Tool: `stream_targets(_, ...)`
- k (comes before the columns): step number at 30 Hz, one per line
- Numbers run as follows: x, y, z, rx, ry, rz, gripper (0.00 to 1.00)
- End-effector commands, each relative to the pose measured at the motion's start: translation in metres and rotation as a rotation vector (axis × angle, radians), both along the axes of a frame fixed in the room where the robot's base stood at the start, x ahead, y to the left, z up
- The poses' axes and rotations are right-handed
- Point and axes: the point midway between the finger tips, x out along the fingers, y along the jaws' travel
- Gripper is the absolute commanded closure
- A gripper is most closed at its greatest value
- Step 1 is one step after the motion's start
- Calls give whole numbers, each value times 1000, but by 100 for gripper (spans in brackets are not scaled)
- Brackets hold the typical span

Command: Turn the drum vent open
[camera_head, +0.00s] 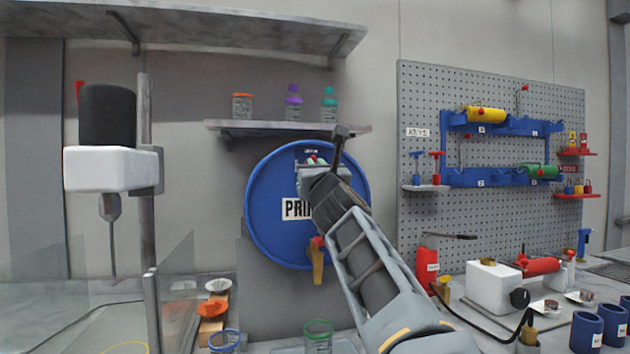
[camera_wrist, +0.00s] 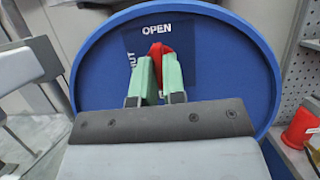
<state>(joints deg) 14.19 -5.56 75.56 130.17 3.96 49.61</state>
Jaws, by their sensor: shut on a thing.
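The blue drum (camera_head: 268,225) with a "PRI…" label, partly hidden by my arm, faces me below the wall shelf. In the wrist view, the drum's round face (camera_wrist: 235,70) fills the picture, with a dark blue plate marked OPEN at the top and "…UT" at the left. The red drum vent (camera_wrist: 160,48) stands in front of this plate, its visible top just below the word OPEN. My gripper (camera_wrist: 158,72) is shut on the vent, with green fingers on both sides. In the head view, my gripper (camera_head: 313,162) is at the drum's upper face.
A tap (camera_head: 317,262) sits low on the drum. A shelf (camera_head: 280,128) with small bottles runs just above it. A mixer (camera_head: 110,165) stands at left. A pegboard (camera_head: 430,110) with rollers is at right, above a bench with a white box (camera_head: 493,285) and blue cups.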

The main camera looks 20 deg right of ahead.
Motion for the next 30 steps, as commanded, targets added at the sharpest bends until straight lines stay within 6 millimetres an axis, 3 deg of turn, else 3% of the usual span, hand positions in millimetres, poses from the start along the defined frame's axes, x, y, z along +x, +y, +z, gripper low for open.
stream_targets(19,0,1,1,39,-9,2,100)
stream_targets(20,0,1,1,39,-9,2,86)
stream_targets(21,0,1,1,40,-8,2,83)
stream_targets(27,0,0,0,38,-8,0,64)
stream_targets(30,0,0,0,38,-8,0,64)
